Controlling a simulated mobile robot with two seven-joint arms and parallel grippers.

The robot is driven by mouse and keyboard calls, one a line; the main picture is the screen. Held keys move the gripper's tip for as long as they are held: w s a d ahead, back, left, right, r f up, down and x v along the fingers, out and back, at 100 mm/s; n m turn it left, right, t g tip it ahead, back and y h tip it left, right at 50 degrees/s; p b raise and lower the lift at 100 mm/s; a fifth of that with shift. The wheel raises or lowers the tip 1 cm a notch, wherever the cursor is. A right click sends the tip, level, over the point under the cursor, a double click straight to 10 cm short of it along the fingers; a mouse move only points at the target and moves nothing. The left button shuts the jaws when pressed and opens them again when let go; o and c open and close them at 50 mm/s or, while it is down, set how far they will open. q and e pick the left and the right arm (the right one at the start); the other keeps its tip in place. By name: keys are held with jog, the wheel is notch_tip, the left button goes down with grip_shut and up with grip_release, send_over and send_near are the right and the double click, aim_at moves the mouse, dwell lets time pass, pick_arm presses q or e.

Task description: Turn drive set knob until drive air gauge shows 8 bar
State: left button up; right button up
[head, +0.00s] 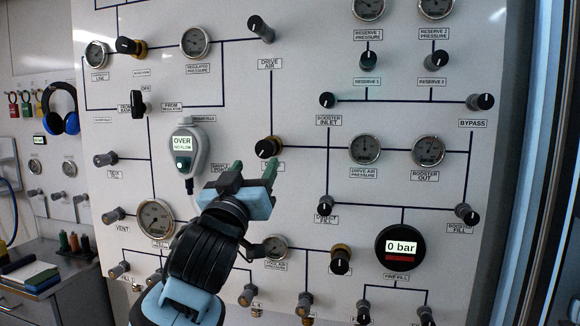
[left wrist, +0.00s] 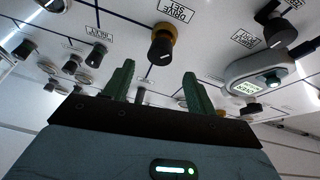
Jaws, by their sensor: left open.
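The drive set knob (head: 268,147) is a black knob on a brass-coloured base, left of the drive air gauge (head: 365,150) on the white panel. The gauge is a round dial; its needle is too small to read surely. My left gripper (head: 254,172) is open and empty, just below the knob in the head view, and hides part of its label. In the left wrist view the knob (left wrist: 162,45) shows beyond the gap between the two green fingers (left wrist: 158,72), apart from them, under its "DRIVE SET" label (left wrist: 175,10). My right gripper is not in view.
A handheld analyser (head: 186,155) reading "OVER NO FLOW" hangs left of the knob. The drive air valve knob (head: 261,28) is above. A digital gauge (head: 401,246) reads 0 bar. Several other knobs and gauges stick out nearby. Panel between the knob and drive air gauge is clear.

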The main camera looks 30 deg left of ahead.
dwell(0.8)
pick_arm(q)
jog(key=w+d+f+m+g+h, duration=0.2)
jog(key=f, duration=0.8)
jog(key=w+d+f+m+g+h, duration=0.1)
jog(key=f, duration=0.9)
jog(key=s+d+f+m+g+h, duration=0.1)
jog(key=s+f+g, duration=0.15)
jog(key=f, duration=0.75)
jog(key=s+d+f+m+g+h, duration=0.1)
jog(key=s+d+f+g, duration=0.15)
jog(key=f, duration=0.85)
jog(key=s+d+f+g+h, duration=0.1)
jog(key=s+d+f+g, duration=0.1)
jog(key=s+f, duration=1.1)
jog(key=s+d+f+m+g, duration=0.1)
jog(key=s+d+f+g, duration=0.1)
jog(key=s+f, duration=1.1)
jog(key=s+g, duration=0.1)
jog(key=s, duration=0.2)
jog(key=shift+s+h, duration=0.15)
jog(key=shift+h, duration=0.25)
